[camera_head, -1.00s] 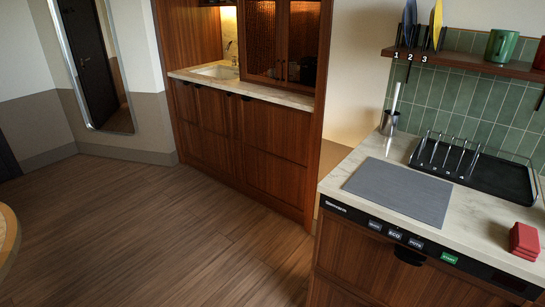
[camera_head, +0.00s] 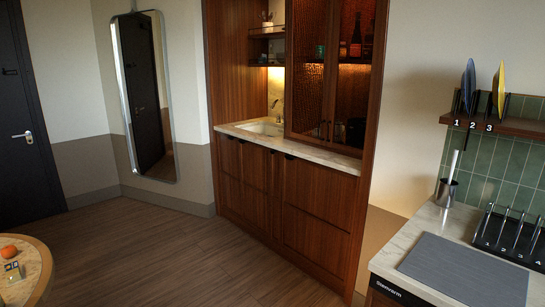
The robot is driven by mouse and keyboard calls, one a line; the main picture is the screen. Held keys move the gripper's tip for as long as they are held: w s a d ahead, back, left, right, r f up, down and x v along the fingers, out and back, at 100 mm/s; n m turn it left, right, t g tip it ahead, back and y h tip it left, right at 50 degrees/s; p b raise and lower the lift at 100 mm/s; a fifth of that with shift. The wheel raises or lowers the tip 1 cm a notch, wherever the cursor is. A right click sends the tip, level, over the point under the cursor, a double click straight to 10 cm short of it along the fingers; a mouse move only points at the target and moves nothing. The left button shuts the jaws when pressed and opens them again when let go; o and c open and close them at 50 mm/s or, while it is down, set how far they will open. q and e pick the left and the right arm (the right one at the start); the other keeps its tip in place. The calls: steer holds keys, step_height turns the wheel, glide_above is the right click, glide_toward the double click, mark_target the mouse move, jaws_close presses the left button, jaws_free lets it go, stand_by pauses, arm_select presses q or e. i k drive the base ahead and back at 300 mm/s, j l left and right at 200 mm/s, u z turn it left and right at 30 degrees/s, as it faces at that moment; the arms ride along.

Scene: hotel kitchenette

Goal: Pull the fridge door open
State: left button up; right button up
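No fridge is clearly identifiable in the head view. A wooden kitchenette unit (camera_head: 285,205) stands in the middle, with closed lower cabinet fronts (camera_head: 318,225) under a marble counter with a small sink (camera_head: 262,128). Dark handles sit along the top edge of these fronts. I cannot tell whether one of the panels is the fridge door. Above the counter is a closed glass-fronted cabinet (camera_head: 318,75) with bottles inside. Neither of my grippers is in view.
A round table (camera_head: 38,262) is at lower left. Wooden floor (camera_head: 165,255) between them is clear. A mirror and dark door are at back left.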

mark_target(319, 201)
steer(key=i+u, duration=0.4)
steer(key=i, duration=0.35)
steer(key=i+l+u, duration=0.1)
steer(key=i+u, duration=0.3)
steer(key=i, duration=0.35)
steer(key=i+z, duration=0.4)
steer(key=i+j+z, duration=0.15)
steer(key=i+z, duration=0.25)
steer(key=i, duration=0.1)
